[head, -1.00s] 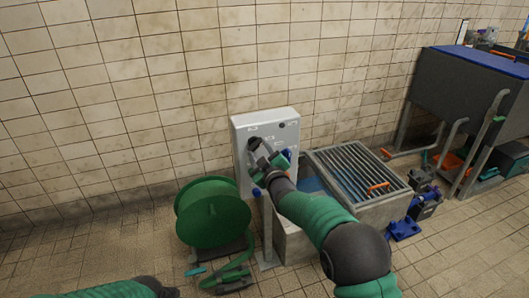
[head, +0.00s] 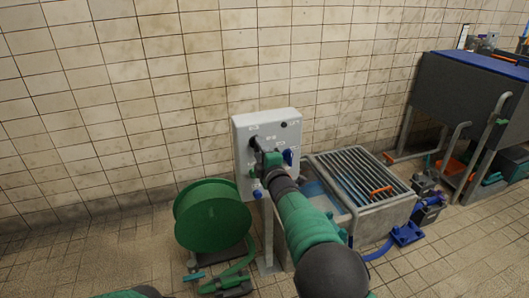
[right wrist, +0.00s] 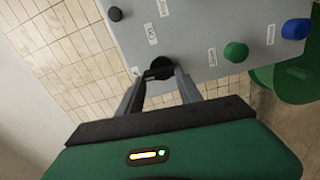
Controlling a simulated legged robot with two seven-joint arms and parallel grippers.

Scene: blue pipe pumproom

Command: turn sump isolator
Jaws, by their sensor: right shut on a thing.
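The sump isolator seems to be the black rotary knob (right wrist: 161,65) on a grey-white control box (head: 268,117). In the right wrist view, my right gripper (right wrist: 161,78) has its two fingers on either side of this knob, shut on it. In the head view my right gripper (head: 256,147) is at the left part of the box face and partly hides the knob. The small labels around the knob are too blurred to read surely. Only a piece of my left arm shows at the bottom left edge; its gripper is out of view.
The box also carries a small black knob (right wrist: 115,14), a green button (right wrist: 236,52) and a blue knob (right wrist: 295,29). A green hose reel (head: 212,215) stands at the left. A grated sump (head: 360,180) stands at the right. A dark tank (head: 470,85) is further right.

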